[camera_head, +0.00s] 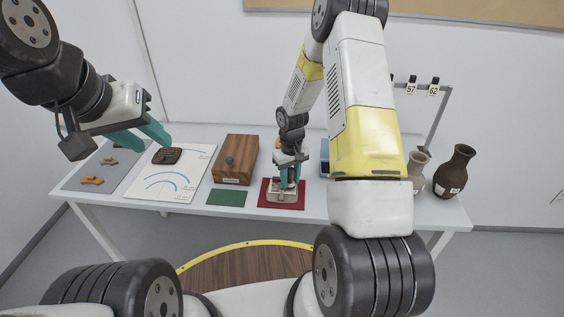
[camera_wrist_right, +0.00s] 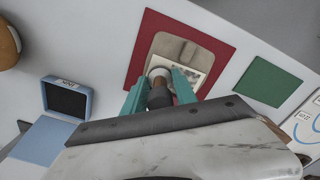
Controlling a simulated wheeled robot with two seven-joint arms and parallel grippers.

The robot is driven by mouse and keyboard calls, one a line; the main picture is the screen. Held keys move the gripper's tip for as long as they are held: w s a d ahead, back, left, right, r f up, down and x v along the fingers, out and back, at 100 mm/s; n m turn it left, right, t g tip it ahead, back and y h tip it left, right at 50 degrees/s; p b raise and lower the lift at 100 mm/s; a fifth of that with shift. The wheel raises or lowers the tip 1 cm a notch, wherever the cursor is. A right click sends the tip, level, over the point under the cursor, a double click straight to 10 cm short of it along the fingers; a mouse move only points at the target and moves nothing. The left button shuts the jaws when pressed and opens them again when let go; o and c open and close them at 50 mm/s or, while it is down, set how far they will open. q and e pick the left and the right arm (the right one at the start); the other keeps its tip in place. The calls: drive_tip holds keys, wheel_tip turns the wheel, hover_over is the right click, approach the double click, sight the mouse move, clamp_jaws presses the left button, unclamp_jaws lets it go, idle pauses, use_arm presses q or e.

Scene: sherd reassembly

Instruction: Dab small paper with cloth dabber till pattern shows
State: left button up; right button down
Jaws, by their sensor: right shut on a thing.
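The cloth dabber (camera_wrist_right: 160,76) has a pale round pad and a brown handle. My right gripper (camera_wrist_right: 160,88) is shut on its handle. The pad is over the small paper (camera_wrist_right: 178,45), a beige sheet on a block; I cannot tell whether it touches. Faint darker marks show on the paper near the right finger. In the head view, my right gripper (camera_head: 289,184) points down at the block (camera_head: 283,197) on the red mat (camera_head: 267,203). My left gripper (camera_head: 157,146) is open and empty, raised above the table's left side.
A wooden box (camera_head: 235,158) and a green mat (camera_head: 227,198) lie left of the red mat. A white sheet (camera_head: 172,187) with blue arcs and a grey mat with sherds lie further left. A blue box (camera_wrist_right: 68,97) is nearby.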

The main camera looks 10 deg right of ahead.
sight(290, 169)
drive_tip(key=shift+f, duration=0.4)
idle(1.0)
drive_tip(key=shift+r, duration=3.55)
